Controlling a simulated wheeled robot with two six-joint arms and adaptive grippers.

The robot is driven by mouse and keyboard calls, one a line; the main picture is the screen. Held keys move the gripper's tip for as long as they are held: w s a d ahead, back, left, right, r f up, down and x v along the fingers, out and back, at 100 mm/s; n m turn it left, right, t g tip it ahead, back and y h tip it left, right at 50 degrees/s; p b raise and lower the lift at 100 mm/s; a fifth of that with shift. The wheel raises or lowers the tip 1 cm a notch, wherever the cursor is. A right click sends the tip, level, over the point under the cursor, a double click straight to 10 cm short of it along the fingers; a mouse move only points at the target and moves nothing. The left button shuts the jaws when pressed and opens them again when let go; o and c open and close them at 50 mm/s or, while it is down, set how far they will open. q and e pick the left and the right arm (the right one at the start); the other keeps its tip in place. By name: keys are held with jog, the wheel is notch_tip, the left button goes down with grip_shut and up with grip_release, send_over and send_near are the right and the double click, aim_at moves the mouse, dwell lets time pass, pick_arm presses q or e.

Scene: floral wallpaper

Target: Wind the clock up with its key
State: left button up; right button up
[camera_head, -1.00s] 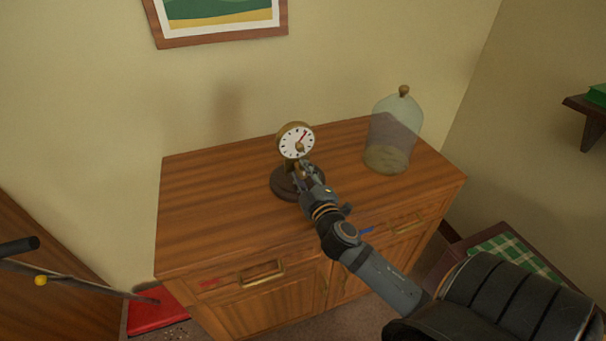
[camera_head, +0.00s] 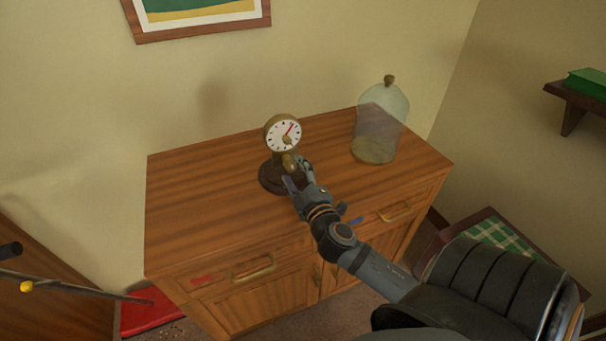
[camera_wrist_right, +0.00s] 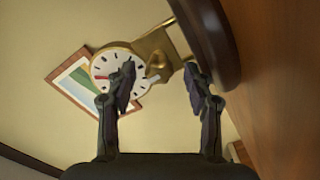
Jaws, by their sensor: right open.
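The clock (camera_head: 282,134) has a round white dial, a red hand and a brass case on a dark round base (camera_head: 268,181). It stands upright on the wooden cabinet. A small brass piece, perhaps the key (camera_head: 289,161), shows below the dial; I cannot tell for sure what it is. My right gripper (camera_head: 297,179) is close in front of the clock's lower part. In the right wrist view the right gripper (camera_wrist_right: 160,85) is open, with the clock (camera_wrist_right: 115,68) beyond its fingers and nothing clearly held. My left gripper is not in view.
A glass dome (camera_head: 380,125) with a knob stands right of the clock on the cabinet (camera_head: 200,210). The cabinet top's left side is clear. A thin dark rod (camera_head: 80,289) crosses the lower left. A shelf (camera_head: 580,98) with a green book is on the right wall.

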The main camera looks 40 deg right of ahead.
jog(key=v, duration=0.9)
jog(key=shift+s, duration=0.2)
